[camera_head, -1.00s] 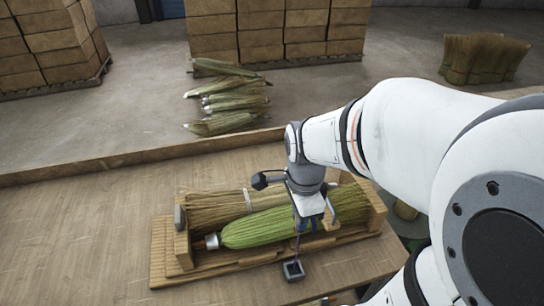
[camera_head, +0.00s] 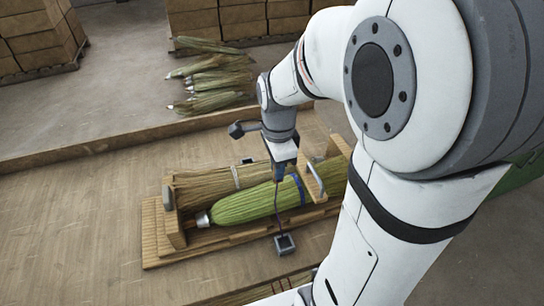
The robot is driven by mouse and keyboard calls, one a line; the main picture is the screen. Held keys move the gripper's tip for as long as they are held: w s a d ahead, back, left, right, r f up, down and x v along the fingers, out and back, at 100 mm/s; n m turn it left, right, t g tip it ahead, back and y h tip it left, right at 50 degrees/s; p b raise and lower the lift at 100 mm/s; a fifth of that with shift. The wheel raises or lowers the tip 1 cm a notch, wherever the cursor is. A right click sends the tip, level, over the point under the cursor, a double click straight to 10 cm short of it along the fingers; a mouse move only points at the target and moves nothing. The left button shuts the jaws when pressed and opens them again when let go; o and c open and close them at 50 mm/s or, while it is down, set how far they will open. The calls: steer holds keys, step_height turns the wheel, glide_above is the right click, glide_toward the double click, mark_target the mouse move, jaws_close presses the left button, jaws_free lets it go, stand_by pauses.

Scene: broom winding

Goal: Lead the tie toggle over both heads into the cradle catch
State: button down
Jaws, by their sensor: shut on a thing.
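Two broom heads lie side by side in a wooden cradle (camera_head: 155,235): a tan one (camera_head: 205,190) behind and a green one (camera_head: 245,205) with a metal ferrule in front. My gripper (camera_head: 281,178) is above the heads, pointing down and shut. The tie toggle in its jaws is too small and hidden to make out. A thin dark cord (camera_head: 279,212) runs from near the gripper down the green head's front to a dark square fitting (camera_head: 285,244) at the cradle's front. I cannot tell whether this fitting is the catch. A blue band (camera_head: 299,188) crosses the green head.
A raised wooden bar (camera_head: 316,180) stands right of my gripper, close to it. A small blue-grey piece (camera_head: 247,161) shows behind the tan head. Table space (camera_head: 80,225) left of the cradle is clear. Loose broom heads (camera_head: 210,80) lie beyond the table edge.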

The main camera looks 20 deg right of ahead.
steer(key=shift+w+a+p, duration=0.9)
steer(key=shift+w+p, duration=2.8)
steer(key=shift+w, duration=9.4)
steer(key=shift+w+f+b, duration=0.1)
steer(key=shift+f+b, duration=6.3)
steer(key=shift+f, duration=4.3)
steer(key=c, duration=1.3)
jaws_free()
steer(key=shift+a, duration=0.1)
steer(key=shift+c, duration=0.2)
